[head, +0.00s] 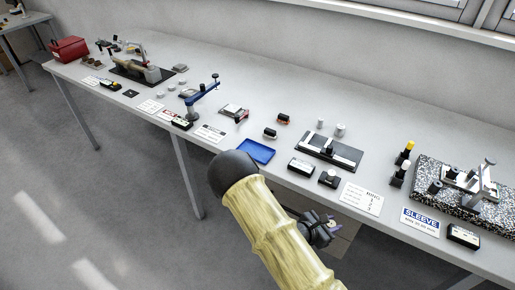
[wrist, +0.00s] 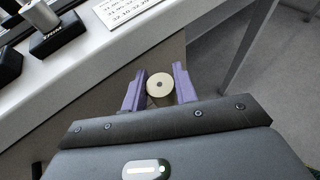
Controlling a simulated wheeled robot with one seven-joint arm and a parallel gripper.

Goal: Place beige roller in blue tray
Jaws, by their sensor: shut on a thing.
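My gripper (wrist: 160,88) is shut on the beige roller (wrist: 161,85), a short disc with a small dark centre hole, held between two purple fingers in the wrist view. In the head view my gripper (head: 328,224) is low, in front of the table's front edge, right of my arm; the roller is too small to make out clearly there. The blue tray (head: 256,151) lies flat on the table near the front edge, left of and beyond my gripper, and looks empty. The tray is not in the wrist view.
The long grey table (head: 290,95) runs along the wall. A black plate fixture (head: 318,153), black blocks (head: 301,167) and a printed card (head: 361,198) stand right of the tray. A blue clamp stand (head: 200,98) is left of it. The table edge lies between my gripper and the tray.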

